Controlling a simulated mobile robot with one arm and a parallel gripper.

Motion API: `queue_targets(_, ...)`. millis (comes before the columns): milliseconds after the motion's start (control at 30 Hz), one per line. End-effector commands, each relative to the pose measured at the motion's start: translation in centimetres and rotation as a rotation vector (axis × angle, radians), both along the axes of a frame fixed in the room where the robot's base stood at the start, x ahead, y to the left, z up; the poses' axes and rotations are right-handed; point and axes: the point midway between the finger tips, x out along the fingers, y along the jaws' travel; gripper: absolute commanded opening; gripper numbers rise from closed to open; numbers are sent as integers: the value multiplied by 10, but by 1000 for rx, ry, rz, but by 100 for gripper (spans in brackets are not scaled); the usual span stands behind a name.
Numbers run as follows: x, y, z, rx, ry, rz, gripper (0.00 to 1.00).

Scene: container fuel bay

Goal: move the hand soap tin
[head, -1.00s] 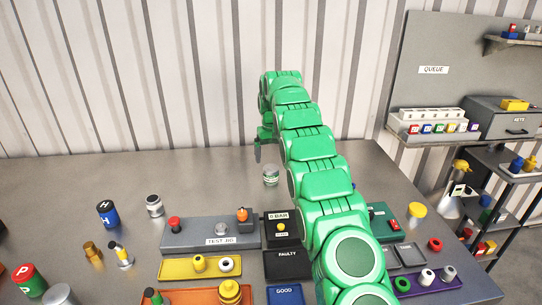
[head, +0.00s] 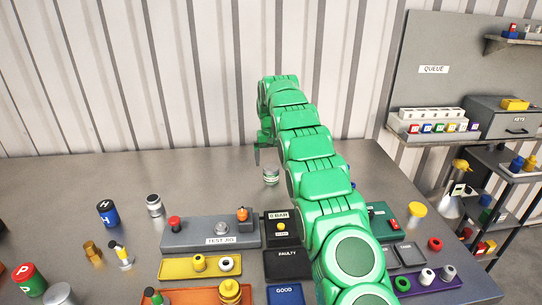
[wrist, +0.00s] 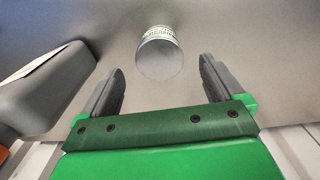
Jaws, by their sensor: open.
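A small silver tin with a pale green label band (head: 271,176) stands on the grey bench near the middle, just below my gripper in the head view. I take it to be the hand soap tin, but its lettering is too small to read. In the wrist view the tin (wrist: 160,56) shows its round grey end, centred between the two fingertips and slightly beyond them. My gripper (wrist: 160,68) is open, with clear gaps on both sides of the tin. In the head view my gripper (head: 262,152) is partly hidden behind the arm.
A test jig (head: 210,234) and trays labelled FAULTY (head: 288,264) and GOOD (head: 286,294) lie nearer. Another silver tin (head: 154,206) and a blue canister (head: 107,213) stand left. A grey block (wrist: 45,90) is beside my left finger in the wrist view. The bench's back left is clear.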

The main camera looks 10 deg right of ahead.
Motion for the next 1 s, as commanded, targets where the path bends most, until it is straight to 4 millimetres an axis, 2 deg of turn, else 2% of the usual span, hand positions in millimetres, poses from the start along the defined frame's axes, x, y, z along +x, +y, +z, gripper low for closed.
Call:
queue_targets(400, -2, 0, -53, 0, 5, 1, 94)
queue_targets(500, 0, 0, -60, 0, 1, 0, 94)
queue_targets(867, 0, 0, -65, 0, 0, 0, 94)
queue_targets(1000, 0, 0, -65, 0, 0, 1, 73)
